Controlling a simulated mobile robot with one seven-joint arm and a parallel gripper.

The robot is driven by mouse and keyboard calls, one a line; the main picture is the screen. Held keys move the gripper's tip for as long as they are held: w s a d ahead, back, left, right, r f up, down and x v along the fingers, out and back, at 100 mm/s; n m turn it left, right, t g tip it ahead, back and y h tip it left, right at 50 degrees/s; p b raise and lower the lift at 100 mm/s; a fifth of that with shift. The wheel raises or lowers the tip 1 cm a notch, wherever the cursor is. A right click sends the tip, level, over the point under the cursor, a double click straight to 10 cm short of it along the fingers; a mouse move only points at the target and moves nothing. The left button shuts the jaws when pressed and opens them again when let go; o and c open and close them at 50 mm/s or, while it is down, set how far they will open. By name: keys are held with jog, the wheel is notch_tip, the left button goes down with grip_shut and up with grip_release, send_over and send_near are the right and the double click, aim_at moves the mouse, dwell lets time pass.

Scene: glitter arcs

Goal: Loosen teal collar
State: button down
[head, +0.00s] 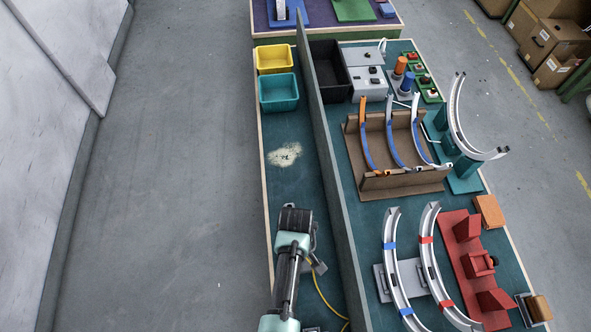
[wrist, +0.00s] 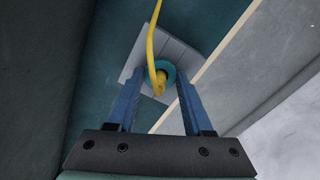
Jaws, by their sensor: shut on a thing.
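The teal collar (wrist: 171,71) is a ring around the end of a yellow cable (wrist: 152,42), in front of a light grey plate (wrist: 138,62) in the wrist view. My gripper (wrist: 160,76) has its two blue fingers on either side of the collar, closed on it. The cable rises from the middle of the ring. In the head view my arm reaches over the narrow left strip of the table, where the yellow cable (head: 326,300) curves beside it. The collar and fingertips cannot be made out there.
A tall grey divider (head: 330,150) runs close to the right of my arm. Yellow (head: 275,47) and teal (head: 279,76) bins stand farther up the strip, past a pale worn patch (head: 285,154). Right of the divider are curved rails (head: 390,250) and a cardboard rack (head: 405,183).

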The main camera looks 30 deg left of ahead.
jog(key=shift+s+d+f+n, duration=0.1)
jog(key=shift+n, duration=0.7)
jog(key=shift+s+f+n, duration=0.1)
jog(key=shift+n, duration=0.7)
jog(key=shift+c, duration=1.5)
grip_release()
jog(key=shift+w, duration=0.15)
jog(key=shift+r+p, duration=0.2)
jog(key=shift+p, duration=0.1)
jog(key=shift+r, duration=0.25)
notch_tip(320, 180, up, 12)
